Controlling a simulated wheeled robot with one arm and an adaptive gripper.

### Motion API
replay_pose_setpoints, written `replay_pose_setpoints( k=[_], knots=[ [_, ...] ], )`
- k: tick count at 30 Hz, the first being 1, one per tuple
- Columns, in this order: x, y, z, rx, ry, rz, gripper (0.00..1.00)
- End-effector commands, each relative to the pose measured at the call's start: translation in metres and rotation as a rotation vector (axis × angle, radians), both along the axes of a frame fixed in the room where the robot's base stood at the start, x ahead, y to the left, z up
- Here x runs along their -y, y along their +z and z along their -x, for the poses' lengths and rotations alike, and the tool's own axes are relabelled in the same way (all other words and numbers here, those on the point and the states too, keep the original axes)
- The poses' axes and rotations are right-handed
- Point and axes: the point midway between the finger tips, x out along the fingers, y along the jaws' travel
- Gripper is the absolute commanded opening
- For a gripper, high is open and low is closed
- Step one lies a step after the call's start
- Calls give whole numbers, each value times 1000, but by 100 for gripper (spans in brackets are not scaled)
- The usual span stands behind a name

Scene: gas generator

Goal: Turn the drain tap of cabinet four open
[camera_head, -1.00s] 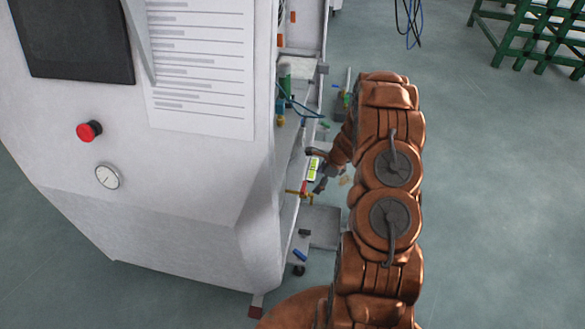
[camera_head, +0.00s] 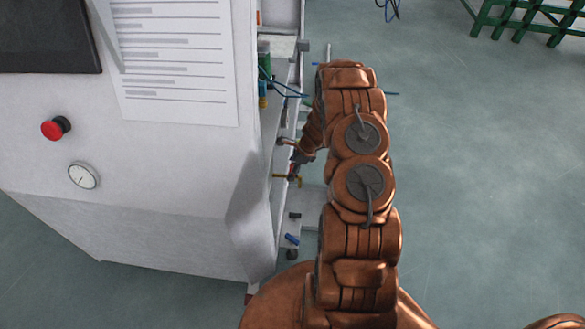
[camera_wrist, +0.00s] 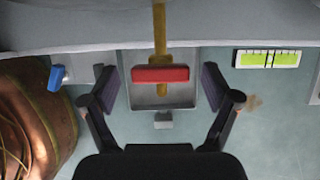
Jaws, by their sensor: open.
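The drain tap has a red handle (camera_wrist: 160,74) on a brass pipe (camera_wrist: 160,30) in the wrist view. The handle lies crosswise to the pipe. In the head view the brass pipe (camera_head: 281,177) sticks out of the cabinet's open side, with the red handle (camera_head: 292,171) at its end. My gripper (camera_wrist: 160,84) is open in the wrist view, one finger on each side of the red handle, with a gap on both sides. In the head view my gripper (camera_head: 296,161) is at the tap, small and partly merged with it. No cabinet number is readable.
A grey tray (camera_wrist: 186,92) sits below the tap. A blue handle (camera_wrist: 57,77) is to the left and a yellow-green level gauge (camera_wrist: 267,58) to the right in the wrist view. The white cabinet (camera_head: 150,170) stands left of my arm. Open floor (camera_head: 490,180) lies right.

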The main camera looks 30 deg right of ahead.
Motion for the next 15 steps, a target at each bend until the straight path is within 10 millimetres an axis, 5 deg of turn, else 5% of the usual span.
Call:
replay_pose_setpoints(
  k=[6,15],
  knots=[
    [0,1,0,1,0,1,86],
    [0,1,0,1,0,1,55]
  ],
)
